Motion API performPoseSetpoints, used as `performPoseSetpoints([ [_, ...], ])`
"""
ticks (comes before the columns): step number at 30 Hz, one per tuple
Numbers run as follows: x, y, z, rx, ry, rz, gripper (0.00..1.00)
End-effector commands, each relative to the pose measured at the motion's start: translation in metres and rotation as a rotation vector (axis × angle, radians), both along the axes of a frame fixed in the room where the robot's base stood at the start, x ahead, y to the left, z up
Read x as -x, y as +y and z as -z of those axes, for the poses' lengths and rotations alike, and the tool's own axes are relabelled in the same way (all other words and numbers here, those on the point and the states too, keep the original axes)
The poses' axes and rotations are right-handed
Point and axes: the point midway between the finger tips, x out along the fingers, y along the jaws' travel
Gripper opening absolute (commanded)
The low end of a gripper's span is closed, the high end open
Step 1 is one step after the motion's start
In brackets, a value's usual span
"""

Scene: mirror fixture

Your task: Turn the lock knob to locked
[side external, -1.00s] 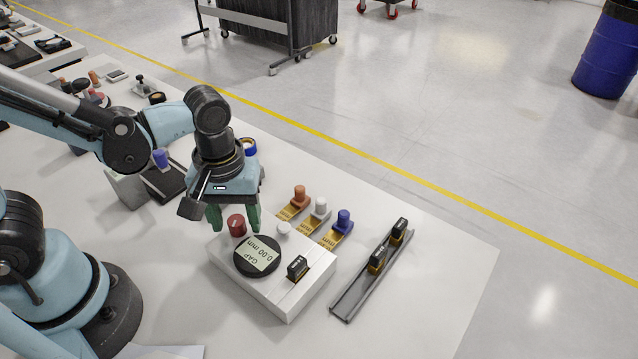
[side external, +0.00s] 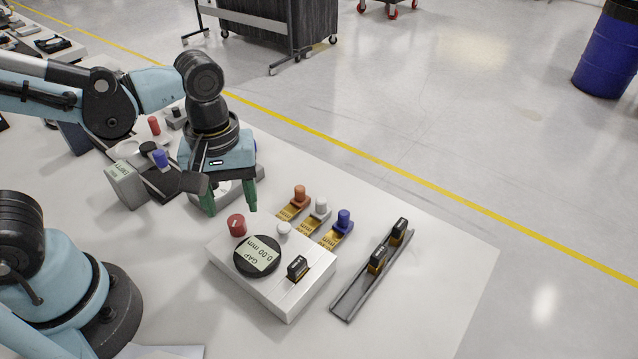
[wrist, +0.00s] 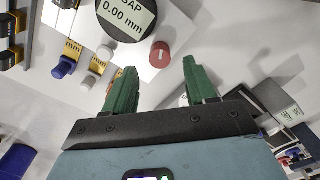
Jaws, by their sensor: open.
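The red lock knob (side external: 237,225), with a pale line on its top, stands at the back left corner of a white fixture block (side external: 291,313). It also shows in the wrist view (wrist: 160,54). My gripper (side external: 231,208) has two green fingers, spread apart and empty. In the side view it is beyond the knob and seems raised above the table. In the wrist view the knob lies ahead of the gap between the fingertips (wrist: 158,68), clear of both. I cannot read which position the knob's line marks.
A round gauge (side external: 257,256) on the block reads 0.00 mm, beside a small white button (side external: 284,229) and a black-topped piece (side external: 297,268). Orange, white and blue knobbed pieces (side external: 343,222) lie behind. A grey rail (side external: 350,300) holds two black-topped pieces. The front right table is clear.

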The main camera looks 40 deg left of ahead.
Motion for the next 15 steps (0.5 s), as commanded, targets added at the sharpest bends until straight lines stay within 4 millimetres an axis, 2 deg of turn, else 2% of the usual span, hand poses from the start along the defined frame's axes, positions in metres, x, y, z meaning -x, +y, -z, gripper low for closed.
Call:
performPoseSetpoints([
  [15, 0.000, 0.000, -0.073, -0.001, -0.001, 0.001, 0.56],
])
